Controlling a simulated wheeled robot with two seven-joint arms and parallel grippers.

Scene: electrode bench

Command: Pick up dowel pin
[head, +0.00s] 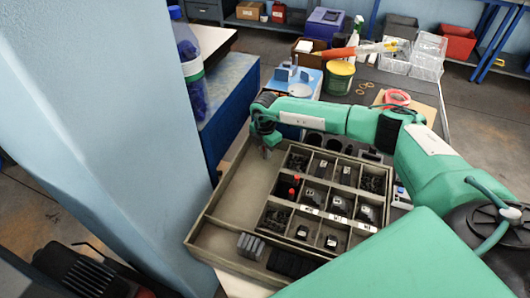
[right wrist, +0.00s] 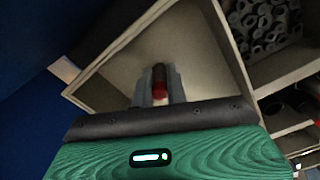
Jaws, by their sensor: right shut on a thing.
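My right gripper (head: 268,151) points down over the back left of the sorting tray (head: 229,193), above its large open compartment. In the right wrist view the two grey fingers (right wrist: 160,88) are closed on a small dark cylinder with a red end, which I take to be the dowel pin (right wrist: 160,77). The pin lies between the fingertips, with the bare tray floor behind it. In the head view the held pin is too small to make out. Two red-topped pieces (head: 294,184) stand in a nearby small compartment. My left gripper is not in view.
Small compartments (head: 315,195) right of the gripper hold dark metal parts. Grey blocks (head: 250,246) lie in the tray's front section. A pale blue pillar (head: 110,120) rises left of the tray. A green-yellow tub (head: 339,78) and clear bins (head: 428,52) stand behind.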

